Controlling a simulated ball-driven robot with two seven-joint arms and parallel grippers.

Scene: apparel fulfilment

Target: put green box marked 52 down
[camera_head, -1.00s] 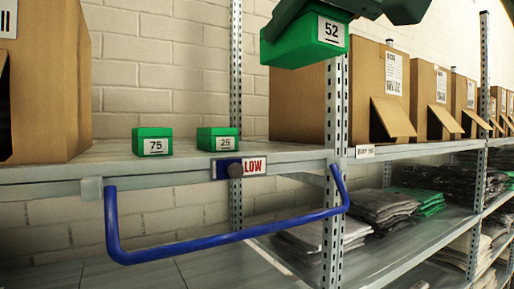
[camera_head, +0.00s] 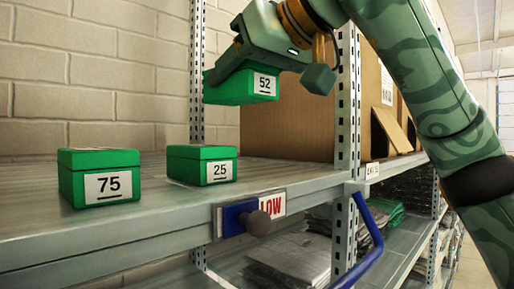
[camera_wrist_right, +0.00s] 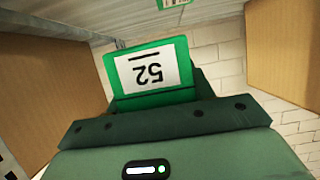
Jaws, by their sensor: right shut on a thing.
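The green box marked 52 (camera_head: 240,87) is in the air above the shelf, to the right of and higher than the box marked 25. My right gripper (camera_head: 262,62) is shut on it from above. In the right wrist view the box (camera_wrist_right: 150,98) shows its label upside down, with part of it hidden behind the gripper. The green box marked 75 (camera_head: 75,180) and the green box marked 25 (camera_head: 185,165) stand on the grey shelf (camera_head: 150,222). My left gripper is not in view.
A large cardboard box (camera_head: 290,125) stands behind and right of the held box. A metal upright (camera_head: 347,110) is close to my right arm. Folded clothes (camera_head: 290,262) lie below.

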